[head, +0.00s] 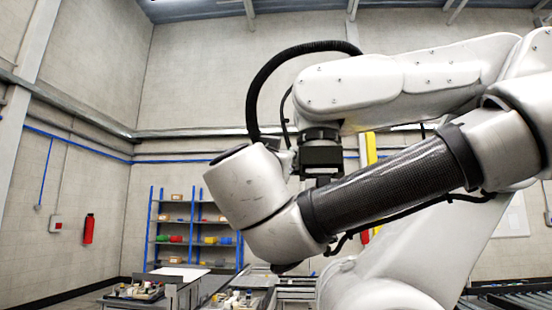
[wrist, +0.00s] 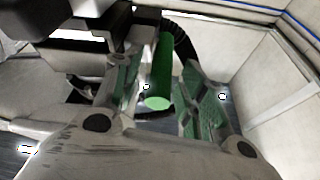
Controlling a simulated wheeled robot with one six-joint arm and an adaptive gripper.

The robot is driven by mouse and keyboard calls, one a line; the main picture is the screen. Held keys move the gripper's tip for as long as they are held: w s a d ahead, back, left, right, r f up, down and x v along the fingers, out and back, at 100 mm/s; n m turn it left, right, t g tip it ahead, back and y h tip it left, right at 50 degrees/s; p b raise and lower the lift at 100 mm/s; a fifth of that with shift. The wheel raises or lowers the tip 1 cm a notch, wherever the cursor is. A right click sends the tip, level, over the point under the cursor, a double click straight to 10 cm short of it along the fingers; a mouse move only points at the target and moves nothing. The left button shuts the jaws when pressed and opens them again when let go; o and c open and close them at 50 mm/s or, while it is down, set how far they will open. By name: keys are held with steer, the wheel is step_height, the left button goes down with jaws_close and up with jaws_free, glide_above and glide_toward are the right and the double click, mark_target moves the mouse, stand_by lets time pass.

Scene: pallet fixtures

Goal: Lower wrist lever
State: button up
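A green cylindrical bar (wrist: 160,78), which may be the lever's handle, shows in the wrist view with its rounded end toward the camera. My gripper (wrist: 157,62) has its two green-padded fingers spread, one on each side of the bar. A narrow gap shows between the bar and the right finger; contact with the left finger cannot be made out. What the bar is fixed to is not clear. In the head view my arm's links fill the middle and right, and the gripper's fingers and the bar are not seen.
In the head view a blue shelf (head: 153,228) with coloured bins stands at the back. Benches with small parts, including a grey one (head: 183,292), stand at the lower left. A red extinguisher (head: 88,229) hangs on the left wall. A roller conveyor (head: 508,291) runs at the lower right.

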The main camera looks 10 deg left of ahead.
steer(key=v, duration=1.2)
stand_by(0.3)
